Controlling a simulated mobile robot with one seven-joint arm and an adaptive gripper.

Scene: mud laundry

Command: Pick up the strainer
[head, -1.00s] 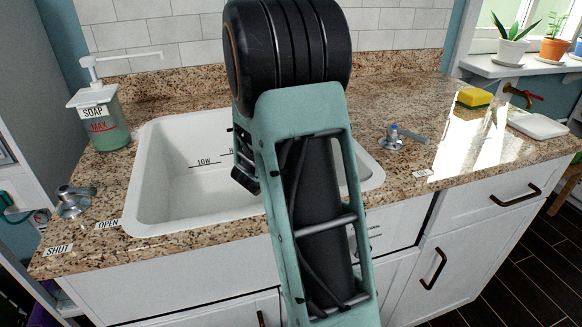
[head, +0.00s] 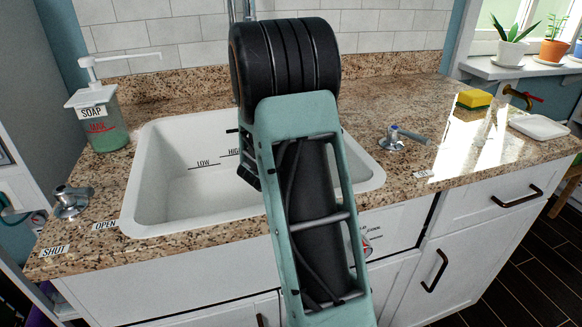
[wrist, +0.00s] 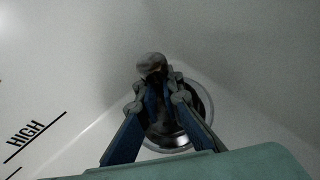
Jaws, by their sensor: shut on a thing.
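In the wrist view my gripper (wrist: 160,88) points down into the white sink, its blue fingers close together. A small, shiny, rounded metal piece (wrist: 151,65) shows at the fingertips; I take it as part of the strainer, and my gripper is shut on it. Behind the fingers is a round metal ring (wrist: 206,106) with a dark middle at the sink's bottom. The fingers hide much of the ring, so I cannot tell how far the strainer is from it. In the head view my arm hides the gripper and strainer.
The white sink (head: 150,185) has walls around the gripper. A soap dispenser (head: 100,120) stands at its left, with metal valve handles (head: 72,202) and (head: 392,140) on either side. A yellow sponge (head: 474,98) and a white dish (head: 540,127) lie at the right of the granite counter.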

